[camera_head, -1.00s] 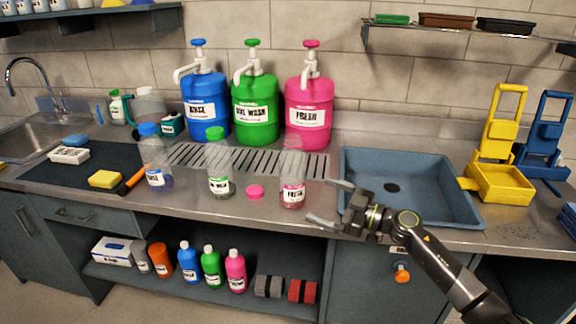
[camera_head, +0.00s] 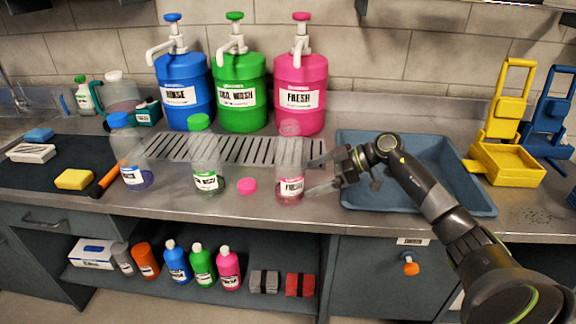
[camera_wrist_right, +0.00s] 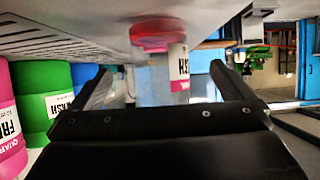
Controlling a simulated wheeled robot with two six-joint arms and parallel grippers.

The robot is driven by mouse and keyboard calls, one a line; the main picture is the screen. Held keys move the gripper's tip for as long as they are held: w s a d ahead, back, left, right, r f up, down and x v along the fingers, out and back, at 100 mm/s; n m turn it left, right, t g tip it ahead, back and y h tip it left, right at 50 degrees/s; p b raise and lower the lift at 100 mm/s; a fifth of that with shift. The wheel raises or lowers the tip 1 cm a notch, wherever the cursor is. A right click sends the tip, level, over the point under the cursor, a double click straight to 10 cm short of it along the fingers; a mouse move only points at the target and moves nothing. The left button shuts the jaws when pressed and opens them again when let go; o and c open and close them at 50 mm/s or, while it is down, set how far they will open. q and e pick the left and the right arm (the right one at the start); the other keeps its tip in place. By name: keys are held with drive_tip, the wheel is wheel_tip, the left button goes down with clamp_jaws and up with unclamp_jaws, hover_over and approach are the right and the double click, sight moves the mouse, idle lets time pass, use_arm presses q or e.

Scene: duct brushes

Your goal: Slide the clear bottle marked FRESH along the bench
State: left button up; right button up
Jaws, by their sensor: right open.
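The clear bottle marked FRESH (camera_head: 290,180) stands upright on the bench, with a little pink liquid at its bottom. I see no cap on it; a pink cap (camera_head: 247,186) lies on the bench to its left. My right gripper (camera_head: 313,178) is open, low over the bench, its fingertips at the bottle's right side. In the right wrist view, which looks upside down, the bottle (camera_wrist_right: 178,68) shows between the two spread fingers (camera_wrist_right: 160,85). I cannot tell how far it sits between them. My left gripper is not in view.
A clear green-capped bottle (camera_head: 206,160) and a blue-capped one (camera_head: 131,155) stand to the left. A slotted drain (camera_head: 230,150) and large pink (camera_head: 300,85), green and blue pump jugs are behind. A blue basin (camera_head: 440,200) lies right, under my arm.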

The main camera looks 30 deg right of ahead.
sight(294, 183)
drive_tip(key=b+x, duration=0.2)
drive_tip(key=x, duration=0.1)
drive_tip(key=shift+d+f, duration=0.15)
drive_tip(key=shift+f, duration=0.15)
drive_tip(key=shift+w+a+p, duration=0.5)
drive_tip(key=shift+a+p, duration=0.15)
drive_tip(key=shift+a, duration=0.15)
drive_tip(key=shift+w+a+f, duration=0.2)
drive_tip(key=shift+a+f, duration=0.05)
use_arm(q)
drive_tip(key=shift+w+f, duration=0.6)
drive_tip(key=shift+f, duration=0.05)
use_arm(e)
drive_tip(key=shift+w+a+f, duration=0.3)
drive_tip(key=shift+a+f, duration=0.1)
drive_tip(key=c, duration=1)
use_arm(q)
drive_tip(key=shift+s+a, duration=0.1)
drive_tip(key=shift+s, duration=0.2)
